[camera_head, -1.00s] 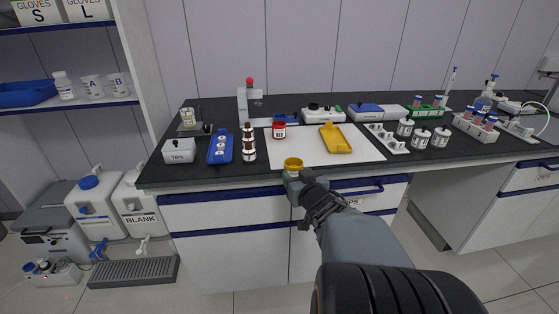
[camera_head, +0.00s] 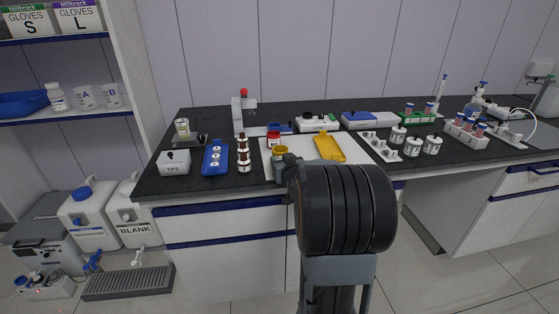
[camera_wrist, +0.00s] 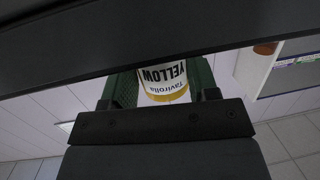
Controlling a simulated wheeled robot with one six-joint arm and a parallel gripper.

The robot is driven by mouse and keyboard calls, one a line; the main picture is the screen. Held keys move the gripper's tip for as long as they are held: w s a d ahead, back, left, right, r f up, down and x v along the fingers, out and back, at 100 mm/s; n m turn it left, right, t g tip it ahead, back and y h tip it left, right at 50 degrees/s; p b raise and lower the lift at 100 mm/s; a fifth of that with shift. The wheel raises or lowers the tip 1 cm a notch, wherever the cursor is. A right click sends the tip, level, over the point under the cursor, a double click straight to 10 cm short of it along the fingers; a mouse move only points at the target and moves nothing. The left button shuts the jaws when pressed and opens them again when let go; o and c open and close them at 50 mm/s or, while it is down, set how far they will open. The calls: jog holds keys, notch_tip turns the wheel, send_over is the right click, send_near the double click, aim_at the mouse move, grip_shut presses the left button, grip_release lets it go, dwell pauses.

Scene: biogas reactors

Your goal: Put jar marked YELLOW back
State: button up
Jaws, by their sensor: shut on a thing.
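The jar marked YELLOW (camera_wrist: 163,80) is between the two green-padded fingers of my gripper (camera_wrist: 160,90) in the wrist view, its label reading upside down. My gripper is shut on it. In the head view the jar's yellow top (camera_head: 280,151) shows at the front of the white mat (camera_head: 303,146), with my arm hiding much of the gripper. I cannot tell whether the jar touches the mat. A jar with a red lid (camera_head: 273,140) stands just behind it on the mat. A yellow tray (camera_head: 328,147) lies to its right.
Brown bottles (camera_head: 243,155) stand left of the jar, beside a blue rack (camera_head: 215,158) and a TIPS box (camera_head: 174,163). White jars (camera_head: 411,146) and a white holder (camera_head: 379,147) are to the right. Devices line the back. A dark edge crosses the top of the wrist view.

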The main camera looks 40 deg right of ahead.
aim_at(279, 157)
jog(key=x, duration=0.4)
jog(key=shift+w, duration=0.1)
jog(key=shift+f, duration=0.45)
jog(key=shift+f+b, duration=0.1)
jog(key=shift+b, duration=0.25)
jog(key=o, duration=1)
jog(key=shift+f, duration=0.1)
